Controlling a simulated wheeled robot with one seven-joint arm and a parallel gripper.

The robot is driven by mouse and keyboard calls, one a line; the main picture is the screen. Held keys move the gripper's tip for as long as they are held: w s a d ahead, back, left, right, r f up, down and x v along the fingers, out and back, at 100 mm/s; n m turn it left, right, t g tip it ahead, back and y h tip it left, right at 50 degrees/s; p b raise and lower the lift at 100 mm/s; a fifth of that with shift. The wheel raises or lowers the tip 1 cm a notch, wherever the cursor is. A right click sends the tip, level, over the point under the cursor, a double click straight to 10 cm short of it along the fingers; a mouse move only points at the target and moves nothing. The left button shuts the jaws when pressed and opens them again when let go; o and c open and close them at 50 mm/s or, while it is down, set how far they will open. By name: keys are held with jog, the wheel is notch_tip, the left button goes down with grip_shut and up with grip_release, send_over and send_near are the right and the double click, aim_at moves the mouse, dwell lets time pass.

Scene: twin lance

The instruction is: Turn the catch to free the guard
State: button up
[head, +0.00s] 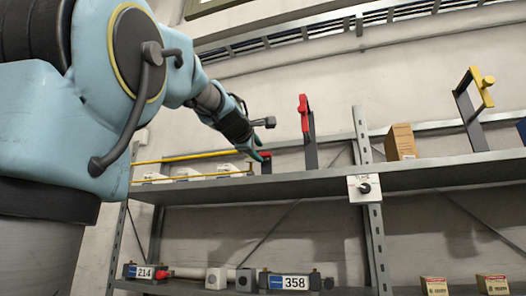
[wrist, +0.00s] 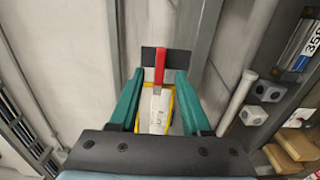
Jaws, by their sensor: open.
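A red catch (wrist: 160,66) on a dark plate (wrist: 148,56) lies between the tips of my gripper's teal fingers (wrist: 159,76) in the wrist view. The fingers are open, with a gap visible on both sides of it. In the head view the red catch (head: 266,154) sits on the upper shelf, right beside my gripper (head: 256,152). A yellow guard bar (head: 190,158) runs left from there above white boxes (head: 188,173). In the wrist view the yellow guard (wrist: 171,104) frames a white box (wrist: 155,110) between the fingers.
A grey post with a red handle (head: 304,105) stands to the right on the upper shelf (head: 320,182). Further right are a brown box (head: 401,142) and a dark frame with a yellow handle (head: 482,88). The lower shelf holds labelled units, including the 358 unit (head: 290,281).

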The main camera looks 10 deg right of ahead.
aim_at(262, 154)
jog(key=p+x, duration=0.2)
jog(key=x, duration=0.3)
grip_shut()
dwell(0.3)
